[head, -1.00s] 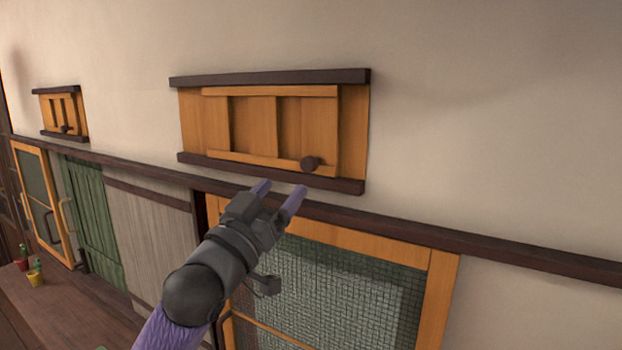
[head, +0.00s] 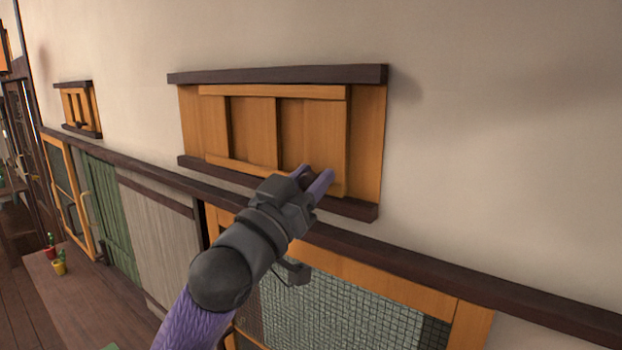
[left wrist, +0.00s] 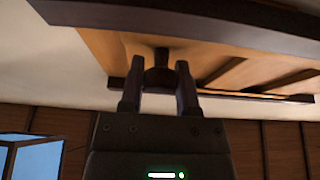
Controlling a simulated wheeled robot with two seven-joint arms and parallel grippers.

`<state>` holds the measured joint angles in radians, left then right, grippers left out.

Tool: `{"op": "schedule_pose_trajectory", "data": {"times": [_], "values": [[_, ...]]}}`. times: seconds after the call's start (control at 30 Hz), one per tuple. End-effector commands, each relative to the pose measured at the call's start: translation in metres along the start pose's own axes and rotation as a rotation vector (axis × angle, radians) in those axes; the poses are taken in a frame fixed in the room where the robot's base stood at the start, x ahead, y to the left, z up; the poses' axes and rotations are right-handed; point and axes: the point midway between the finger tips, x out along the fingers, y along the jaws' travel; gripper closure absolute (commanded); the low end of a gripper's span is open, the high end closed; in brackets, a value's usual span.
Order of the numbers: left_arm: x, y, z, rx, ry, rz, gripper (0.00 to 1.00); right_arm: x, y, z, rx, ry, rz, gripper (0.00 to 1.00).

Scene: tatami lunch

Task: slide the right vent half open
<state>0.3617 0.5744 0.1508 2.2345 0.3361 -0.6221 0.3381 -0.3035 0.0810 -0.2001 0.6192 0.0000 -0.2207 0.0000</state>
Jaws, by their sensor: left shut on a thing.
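The right vent (head: 255,128) is a wooden sliding panel between dark rails on the wall, seen in the head view. Bare orange boards show on both sides of the panel. My left gripper (head: 313,178) is at the panel's lower right corner, shut on the vent's dark round knob (head: 309,173). In the left wrist view the knob (left wrist: 159,72) sits between the two fingers of my left gripper (left wrist: 159,88). The fingers hide part of the knob in the head view. My right gripper is not in view.
A dark beam (head: 420,241) runs along the wall below the vent. Under it is an orange-framed mesh door (head: 350,310). A smaller vent (head: 79,108) is farther left. Potted cacti (head: 59,263) stand on a brown surface at lower left. The wall to the right is bare.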

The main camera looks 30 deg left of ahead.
Motion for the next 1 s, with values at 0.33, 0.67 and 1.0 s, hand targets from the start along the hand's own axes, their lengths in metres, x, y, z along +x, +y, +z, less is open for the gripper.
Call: {"op": "schedule_pose_trajectory", "data": {"times": [0.33, 0.67, 1.0], "values": [[0.0000, 0.0001, 0.0003, 0.000, -0.001, 0.000, 1.00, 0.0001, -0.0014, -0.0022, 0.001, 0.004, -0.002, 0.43], [0.0000, 0.0001, 0.0004, 0.000, -0.001, 0.000, 1.00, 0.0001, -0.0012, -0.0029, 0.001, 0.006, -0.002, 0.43], [0.0000, 0.0001, 0.0005, -0.001, -0.001, 0.000, 1.00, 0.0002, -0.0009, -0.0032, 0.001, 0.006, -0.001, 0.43]]}}
